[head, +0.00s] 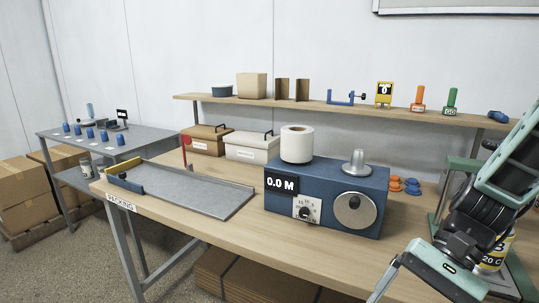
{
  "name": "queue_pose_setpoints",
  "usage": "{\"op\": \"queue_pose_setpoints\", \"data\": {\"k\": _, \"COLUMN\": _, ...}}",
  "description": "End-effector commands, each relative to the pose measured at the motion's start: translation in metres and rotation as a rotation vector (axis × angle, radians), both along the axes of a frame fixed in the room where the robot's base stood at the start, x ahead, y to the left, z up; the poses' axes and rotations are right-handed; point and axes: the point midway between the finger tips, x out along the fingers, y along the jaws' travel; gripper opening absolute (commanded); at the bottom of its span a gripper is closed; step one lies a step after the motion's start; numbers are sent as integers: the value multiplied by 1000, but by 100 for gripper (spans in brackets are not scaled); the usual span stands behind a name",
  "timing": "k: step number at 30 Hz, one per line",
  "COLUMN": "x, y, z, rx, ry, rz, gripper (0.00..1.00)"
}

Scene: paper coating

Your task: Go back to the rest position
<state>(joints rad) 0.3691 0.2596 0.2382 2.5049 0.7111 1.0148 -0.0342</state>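My gripper (440,268) is at the lower right, at the front edge of the packing table (300,258). One slim finger shows at its left end, pointing down and running out of the picture. The other finger is not visible, so I cannot tell how far apart they are or whether anything is between them. My arm comes in from the right edge and hides part of the table's right end.
A blue machine (325,200) reading 0.0 M, with a white roll (297,144) on top, stands left of my gripper. Behind my arm are a green-framed stand (462,170) and a yellow-labelled container (497,252). A grey tray (205,200) lies left. A shelf (340,105) runs behind.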

Motion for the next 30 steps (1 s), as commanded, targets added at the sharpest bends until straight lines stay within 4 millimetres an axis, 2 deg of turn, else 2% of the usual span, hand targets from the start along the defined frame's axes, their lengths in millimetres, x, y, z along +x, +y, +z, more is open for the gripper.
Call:
{"op": "queue_pose_setpoints", "data": {"k": 1, "x": -10, "y": 12, "z": 1, "rx": -52, "ry": -56, "rz": 132, "gripper": 88}}
{"op": "queue_pose_setpoints", "data": {"k": 3, "x": -20, "y": 23, "z": 1, "rx": -119, "ry": -138, "rz": 304, "gripper": 88}}
{"op": "queue_pose_setpoints", "data": {"k": 9, "x": -41, "y": 53, "z": 7, "rx": -266, "ry": -426, "rz": 776, "gripper": 88}}
{"op": "queue_pose_setpoints", "data": {"k": 15, "x": -52, "y": 81, "z": 20, "rx": -324, "ry": -691, "rz": 1113, "gripper": 88}}
{"op": "queue_pose_setpoints", "data": {"k": 21, "x": -57, "y": 94, "z": 27, "rx": -335, "ry": -805, "rz": 1237, "gripper": 88}}
{"op": "queue_pose_setpoints", "data": {"k": 30, "x": -57, "y": 94, "z": 27, "rx": -335, "ry": -809, "rz": 1241, "gripper": 88}}
